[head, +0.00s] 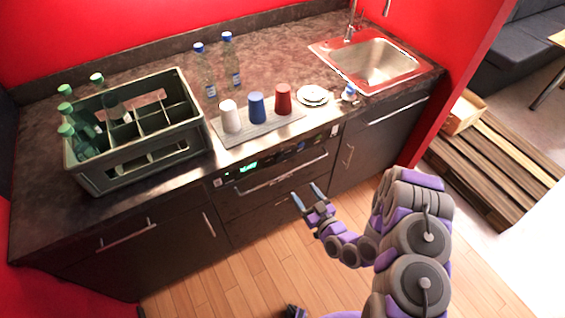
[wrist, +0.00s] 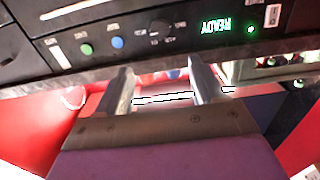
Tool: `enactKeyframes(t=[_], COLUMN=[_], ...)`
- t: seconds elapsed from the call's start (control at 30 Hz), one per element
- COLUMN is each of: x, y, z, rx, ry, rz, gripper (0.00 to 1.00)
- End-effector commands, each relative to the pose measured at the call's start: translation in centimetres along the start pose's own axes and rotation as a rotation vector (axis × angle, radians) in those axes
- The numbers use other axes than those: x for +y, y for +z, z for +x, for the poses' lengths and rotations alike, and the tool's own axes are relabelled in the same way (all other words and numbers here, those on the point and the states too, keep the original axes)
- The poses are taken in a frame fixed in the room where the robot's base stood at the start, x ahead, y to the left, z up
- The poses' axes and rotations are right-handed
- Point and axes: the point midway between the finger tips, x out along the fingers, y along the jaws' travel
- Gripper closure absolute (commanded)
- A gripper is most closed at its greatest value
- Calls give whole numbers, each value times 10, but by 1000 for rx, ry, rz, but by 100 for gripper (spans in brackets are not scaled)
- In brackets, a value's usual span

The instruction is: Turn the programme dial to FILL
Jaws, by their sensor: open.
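The programme dial (wrist: 160,28) is a small dark round knob on the black control panel. The wrist view shows the panel upside down, and the tiny labels around the dial, including any FILL mark, are too blurred to read. Beside the dial a green display (wrist: 230,25) reads READY; it also glows in the head view (head: 248,167). My gripper (head: 305,192) is open and empty in front of the panel, below it in the head view. In the wrist view its two fingers (wrist: 160,75) point toward the dial, apart from it. Which way the dial points cannot be told.
A blue button (wrist: 117,42) and a green button (wrist: 86,48) sit on the panel beside the dial. A handle bar (head: 285,176) runs below the panel. A crate (head: 140,165) with bottles and a mat (head: 240,138) with cups stand on the counter above. The floor in front is clear.

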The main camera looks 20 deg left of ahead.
Motion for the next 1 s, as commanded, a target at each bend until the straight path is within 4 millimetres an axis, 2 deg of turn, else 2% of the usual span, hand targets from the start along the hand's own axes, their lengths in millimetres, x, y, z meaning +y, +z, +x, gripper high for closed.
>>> enactKeyframes(t=[1.0], x=[-1], y=[1], z=[137], rx=[3], ry=[-3], rz=[-1], gripper=[32])
